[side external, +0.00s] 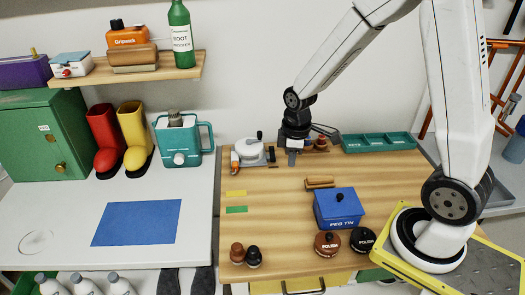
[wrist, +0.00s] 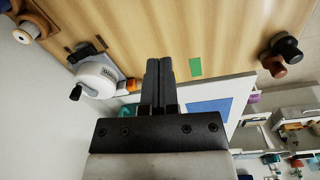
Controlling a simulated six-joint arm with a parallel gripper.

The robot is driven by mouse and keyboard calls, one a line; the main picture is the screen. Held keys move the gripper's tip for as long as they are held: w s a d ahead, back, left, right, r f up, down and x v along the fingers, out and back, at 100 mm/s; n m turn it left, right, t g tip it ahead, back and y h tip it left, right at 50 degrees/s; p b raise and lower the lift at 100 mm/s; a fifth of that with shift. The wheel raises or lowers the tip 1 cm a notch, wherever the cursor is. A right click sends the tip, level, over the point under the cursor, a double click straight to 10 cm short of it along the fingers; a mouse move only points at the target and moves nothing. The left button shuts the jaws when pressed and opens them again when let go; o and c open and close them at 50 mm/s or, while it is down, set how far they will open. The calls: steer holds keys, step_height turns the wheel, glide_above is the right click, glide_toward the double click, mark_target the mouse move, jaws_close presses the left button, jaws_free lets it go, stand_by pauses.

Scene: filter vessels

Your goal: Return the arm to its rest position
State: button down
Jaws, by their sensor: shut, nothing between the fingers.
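My gripper (side external: 292,157) hangs over the back of the wooden table, at the end of my white arm. In the wrist view my gripper (wrist: 159,62) points out over the table with its two dark fingers side by side, shut and empty. A white round device with a black knob (side external: 251,152) stands on the table just left of my gripper. It also shows in the wrist view (wrist: 98,75), left of the fingers. The exact height of the fingertips above the table is hard to tell.
A blue peg tin (side external: 338,210) and round polish tins (side external: 327,244) stand at the front right. A teal tray (side external: 378,142) is behind. A teal jug (side external: 184,138), boots and a green cabinet (side external: 45,135) stand left. The table's middle left is mostly clear.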

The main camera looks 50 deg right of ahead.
steer(key=s+a+r+m+t, duration=0.2)
steer(key=s+a+m, duration=0.3)
steer(key=s+m, duration=0.1)
steer(key=shift+s+a+r+m, duration=0.25)
steer(key=shift+s+r+m, duration=0.05)
steer(key=shift+m, duration=0.1)
